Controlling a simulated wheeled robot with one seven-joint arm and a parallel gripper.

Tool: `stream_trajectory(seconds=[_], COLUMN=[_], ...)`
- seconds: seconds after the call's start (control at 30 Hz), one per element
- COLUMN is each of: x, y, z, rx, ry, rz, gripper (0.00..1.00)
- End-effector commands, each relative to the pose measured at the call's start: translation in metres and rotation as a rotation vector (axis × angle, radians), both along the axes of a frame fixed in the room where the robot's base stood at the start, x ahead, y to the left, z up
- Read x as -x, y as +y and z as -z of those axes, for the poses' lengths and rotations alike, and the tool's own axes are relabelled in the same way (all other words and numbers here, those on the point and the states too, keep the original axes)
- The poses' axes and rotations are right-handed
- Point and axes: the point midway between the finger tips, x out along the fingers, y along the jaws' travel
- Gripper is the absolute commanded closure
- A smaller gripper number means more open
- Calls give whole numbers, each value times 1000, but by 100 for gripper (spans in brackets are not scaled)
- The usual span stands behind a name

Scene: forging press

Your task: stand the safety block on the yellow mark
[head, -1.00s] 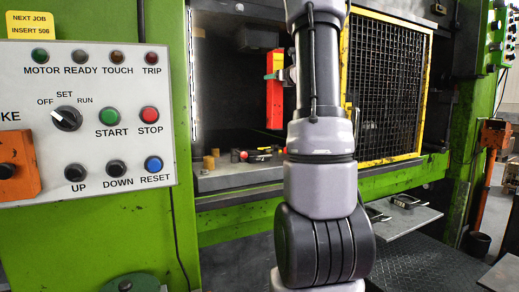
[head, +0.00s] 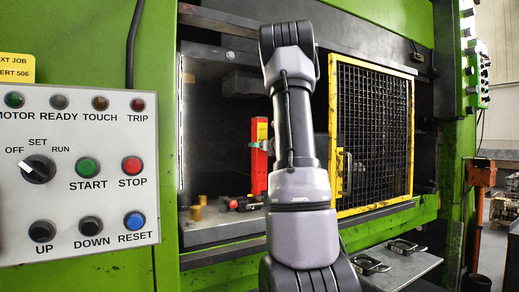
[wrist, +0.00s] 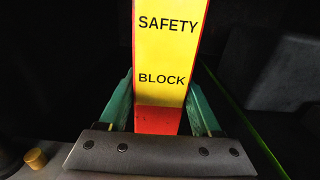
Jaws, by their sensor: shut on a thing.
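The safety block (wrist: 172,50) is a tall post with a yellow lettered face and red edges and base. It stands roughly upright in my gripper (wrist: 160,108), whose greenish fingers are shut on its lower part in the wrist view. In the head view the block (head: 259,160) shows as a red post inside the press opening, left of my arm. Its lower end appears close to the bed; I cannot tell whether it touches. My arm hides most of the gripper there. I cannot make out the yellow mark in either view.
Brass pegs (head: 198,204) and small red and black items (head: 240,203) are on the press bed (head: 215,231). A yellow-framed mesh guard (head: 375,135) is right of my arm. The control panel (head: 80,165) is at left. A shelf (head: 405,264) juts out at lower right.

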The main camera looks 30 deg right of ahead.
Motion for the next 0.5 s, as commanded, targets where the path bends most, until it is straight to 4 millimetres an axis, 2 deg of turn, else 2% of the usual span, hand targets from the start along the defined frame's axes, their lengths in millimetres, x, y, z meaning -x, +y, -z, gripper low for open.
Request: stream_trajectory(seconds=[0.5], x=[0], y=[0], z=[9], rx=[0], ry=[-7], rz=[1], gripper=[100])
